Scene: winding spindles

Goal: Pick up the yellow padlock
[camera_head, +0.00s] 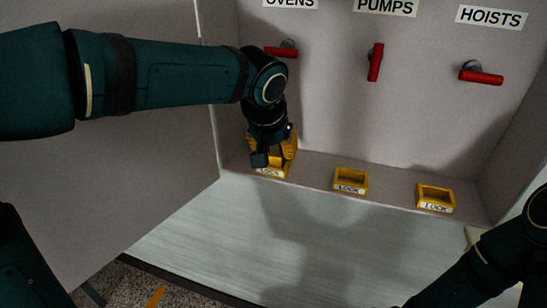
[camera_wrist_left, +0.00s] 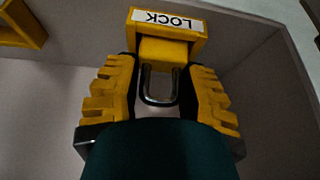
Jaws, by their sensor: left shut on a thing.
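My right gripper is out of view.
Above are red handles for ovens (camera_head: 281,52), pumps (camera_head: 375,62) and hoists (camera_head: 482,76). Side panels stand left and right.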

